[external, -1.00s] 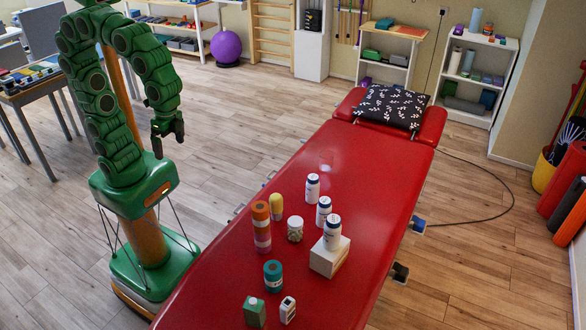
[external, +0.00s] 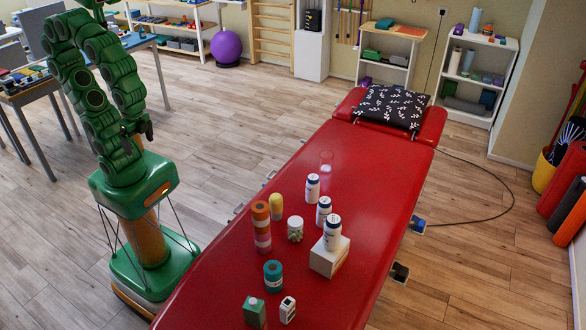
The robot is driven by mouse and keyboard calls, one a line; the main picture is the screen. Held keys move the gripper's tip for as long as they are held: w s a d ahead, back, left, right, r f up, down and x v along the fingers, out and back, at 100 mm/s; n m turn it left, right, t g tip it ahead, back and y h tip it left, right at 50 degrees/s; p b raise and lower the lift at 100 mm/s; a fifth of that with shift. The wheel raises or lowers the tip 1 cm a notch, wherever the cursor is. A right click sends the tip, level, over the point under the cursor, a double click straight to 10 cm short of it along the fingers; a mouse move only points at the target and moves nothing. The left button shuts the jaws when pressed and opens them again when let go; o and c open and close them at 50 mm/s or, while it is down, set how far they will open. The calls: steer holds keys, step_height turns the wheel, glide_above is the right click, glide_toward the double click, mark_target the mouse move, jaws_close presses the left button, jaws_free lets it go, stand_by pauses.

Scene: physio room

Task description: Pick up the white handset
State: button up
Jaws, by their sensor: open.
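The white handset (external: 288,309) is most likely the small white device with a dark patch near its top, at the near end of the red treatment table (external: 300,240). It stands just right of a green carton (external: 254,312), with a narrow gap between them. My gripper (external: 144,130) is open and empty, off the table's left side above my base, well away from the handset. The fingers are small and dark in this view.
Behind the handset stand a teal roll (external: 273,276), an orange striped cylinder (external: 261,227), a yellow bottle (external: 276,206), a jar (external: 295,229), white bottles (external: 312,187), one on a white block (external: 328,257), and a clear glass (external: 326,162). The table's far half is mostly clear.

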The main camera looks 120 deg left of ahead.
steer(key=c, duration=0.5)
steer(key=shift+o, duration=0.2)
steer(key=m+t+h, duration=0.1)
steer(key=m+t, duration=0.1)
steer(key=t, duration=0.9)
glide_toward(289, 304)
steer(key=s+a+r, duration=0.3)
steer(key=s, duration=0.3)
steer(key=s+a+r, duration=0.2)
steer(key=s+a, duration=0.1)
steer(key=s, duration=0.2)
steer(key=shift+w+d+f+t+h, duration=0.25)
steer(key=shift+w+d+f+t, duration=0.55)
steer(key=shift+w+f, duration=1.45)
steer(key=shift+w+d+f+t+h, duration=0.3)
steer(key=shift+w+d+f, duration=1.05)
steer(key=shift+w, duration=1.8)
steer(key=shift+w+d+f+t+h, duration=0.15)
steer(key=shift+w+d+f+t, duration=0.65)
steer(key=shift+w+f, duration=1.5)
